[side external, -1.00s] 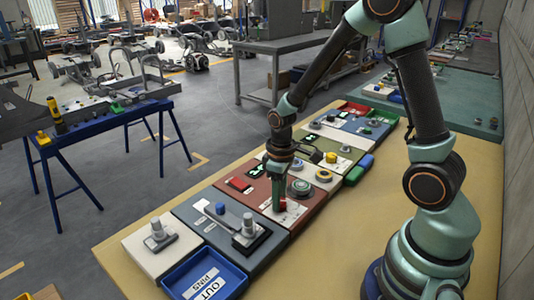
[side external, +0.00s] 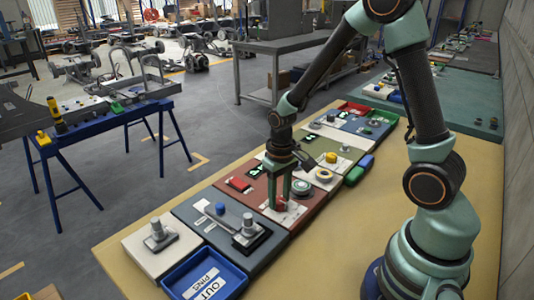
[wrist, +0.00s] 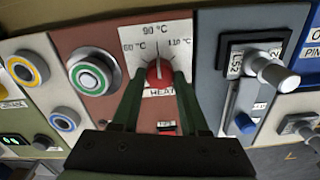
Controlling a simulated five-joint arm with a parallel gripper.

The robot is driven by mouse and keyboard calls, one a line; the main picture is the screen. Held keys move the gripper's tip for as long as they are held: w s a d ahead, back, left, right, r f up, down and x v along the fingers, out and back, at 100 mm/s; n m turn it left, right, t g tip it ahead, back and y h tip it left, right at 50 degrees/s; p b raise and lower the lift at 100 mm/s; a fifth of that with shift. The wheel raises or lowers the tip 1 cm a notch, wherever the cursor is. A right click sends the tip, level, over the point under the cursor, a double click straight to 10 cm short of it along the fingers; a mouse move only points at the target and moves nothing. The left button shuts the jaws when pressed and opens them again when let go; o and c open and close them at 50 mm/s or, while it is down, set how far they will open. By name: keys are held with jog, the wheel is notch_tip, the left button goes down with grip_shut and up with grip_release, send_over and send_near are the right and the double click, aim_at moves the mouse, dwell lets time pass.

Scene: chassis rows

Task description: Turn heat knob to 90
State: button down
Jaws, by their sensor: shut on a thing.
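The red heat knob (wrist: 158,74) sits on a white dial plate (wrist: 135,52) marked 60, 90 and 110 °C, on a dark red panel. The 90 mark is above the knob in the wrist view. My gripper (wrist: 157,82) has its two green fingers on either side of the knob, shut on it. In the side view, my gripper (side external: 280,203) points down at the red panel, with the knob (side external: 281,204) between the fingertips. The fingers partly cover the knob, and I cannot tell exactly where its pointer stands.
A green-ringed round button (wrist: 91,77) stands left of the dial plate. A grey-blue panel with a metal-handled latch (wrist: 268,70) is to the right. A blue tray marked OUT PINS (side external: 205,275) is at the front.

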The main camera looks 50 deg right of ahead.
aim_at(280, 201)
jog(key=shift+c, duration=2.1)
grip_release()
notch_tip(280, 201, up, 12)
jog(key=shift+r, duration=0.1)
jog(key=s+a+r+n+t, duration=0.2)
jog(key=s+r+t, duration=0.3)
jog(key=r, duration=0.3)
jog(key=shift+s+a+r+t, duration=0.15)
jog(key=shift+s+a+t, duration=0.25)
jog(key=shift+a, duration=0.45)
